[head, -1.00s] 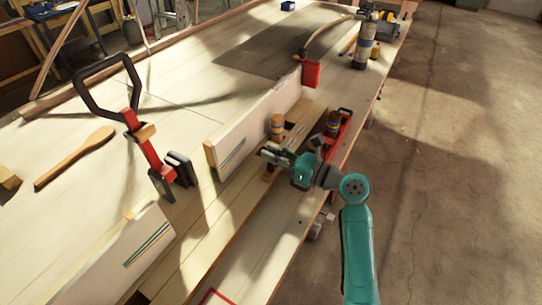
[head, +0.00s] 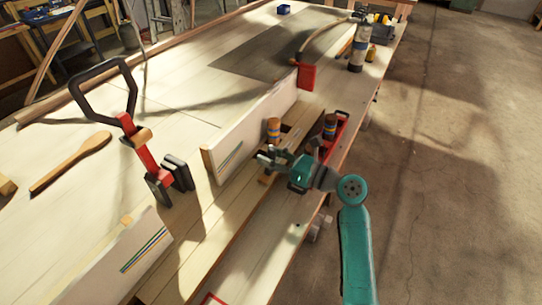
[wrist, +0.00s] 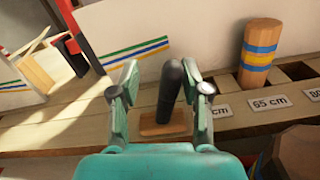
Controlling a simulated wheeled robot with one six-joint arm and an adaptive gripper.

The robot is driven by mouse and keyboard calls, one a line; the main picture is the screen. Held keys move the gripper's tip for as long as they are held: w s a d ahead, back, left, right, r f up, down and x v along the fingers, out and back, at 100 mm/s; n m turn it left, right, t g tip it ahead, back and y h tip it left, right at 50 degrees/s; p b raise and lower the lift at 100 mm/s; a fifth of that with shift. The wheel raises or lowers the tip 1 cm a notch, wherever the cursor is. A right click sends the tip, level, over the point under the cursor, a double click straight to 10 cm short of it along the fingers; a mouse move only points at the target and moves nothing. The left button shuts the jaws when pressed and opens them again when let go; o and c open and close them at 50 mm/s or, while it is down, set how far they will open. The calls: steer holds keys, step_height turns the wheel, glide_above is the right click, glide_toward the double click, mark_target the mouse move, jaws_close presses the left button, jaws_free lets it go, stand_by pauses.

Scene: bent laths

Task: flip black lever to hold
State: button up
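The black lever (wrist: 171,92) stands nearly upright on a small wooden base (wrist: 166,125) in the wrist view, leaning slightly to the right at its top. My gripper (wrist: 163,82) is open, with one finger on each side of the lever. The lever is nearer the right finger, and I cannot tell whether they touch. In the head view my gripper (head: 265,158) is over the slotted rail and hides most of the lever.
A banded wooden peg (wrist: 261,52) stands in the rail, right of the lever, behind a "65 cm" label (wrist: 270,103). A white striped board (head: 250,130) runs behind. A red clamp with a black handle (head: 142,150) stands left. A red tray (head: 341,128) lies at the table edge.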

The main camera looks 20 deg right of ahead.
steer(key=v, duration=1.2)
stand_by(0.5)
